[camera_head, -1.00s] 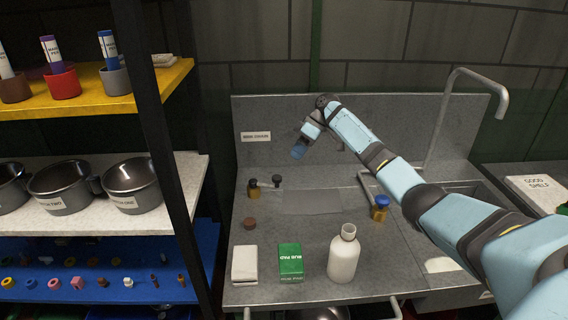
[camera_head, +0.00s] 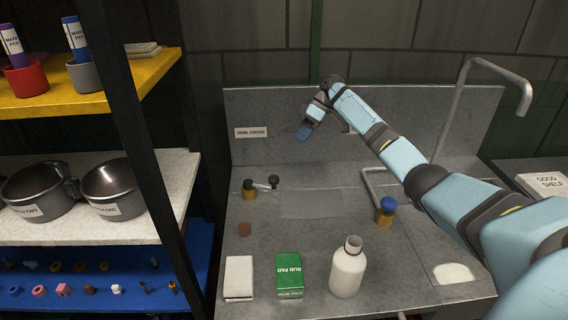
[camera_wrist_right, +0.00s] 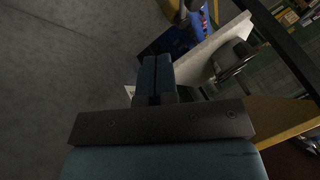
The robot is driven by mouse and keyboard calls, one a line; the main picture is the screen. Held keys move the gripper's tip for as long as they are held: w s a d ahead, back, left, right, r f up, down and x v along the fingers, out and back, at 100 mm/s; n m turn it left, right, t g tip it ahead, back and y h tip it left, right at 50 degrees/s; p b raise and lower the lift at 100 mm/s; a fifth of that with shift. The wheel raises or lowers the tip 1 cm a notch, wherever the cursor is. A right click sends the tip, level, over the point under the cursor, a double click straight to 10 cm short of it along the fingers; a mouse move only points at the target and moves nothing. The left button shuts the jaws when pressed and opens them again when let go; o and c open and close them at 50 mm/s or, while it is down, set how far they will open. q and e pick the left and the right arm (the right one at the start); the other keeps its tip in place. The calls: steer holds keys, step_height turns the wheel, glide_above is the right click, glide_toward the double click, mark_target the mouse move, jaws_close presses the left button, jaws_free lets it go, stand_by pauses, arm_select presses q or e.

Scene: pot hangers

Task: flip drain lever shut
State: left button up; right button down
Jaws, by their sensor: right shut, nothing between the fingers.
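The drain lever (camera_head: 263,186) is a short pale bar with a black knob at its right end. Its left end meets a brass base with a dark top (camera_head: 249,190). It lies roughly level on the back left of the grey counter, below a white sign (camera_head: 250,132) that seems to read "SINK DRAIN". My right gripper (camera_head: 303,133) is above and to the right of the lever, apart from it, its blue fingers pointing down and left. In the right wrist view the fingers (camera_wrist_right: 155,75) are together and empty. The lever cannot be made out there. My left gripper is out of view.
A brass piece with a blue cap (camera_head: 386,210), a white bottle (camera_head: 348,267), a green "RUB PAD" box (camera_head: 289,274) and a white block (camera_head: 239,278) stand on the counter. A tall faucet (camera_head: 462,95) rises at right. A shelf post (camera_head: 140,130) stands left.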

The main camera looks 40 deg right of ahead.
steer(key=s+a+f+p, duration=0.1)
steer(key=a+f, duration=0.7)
steer(key=a, duration=0.1)
steer(key=shift+f+p, duration=0.35)
steer(key=shift+a, duration=0.1)
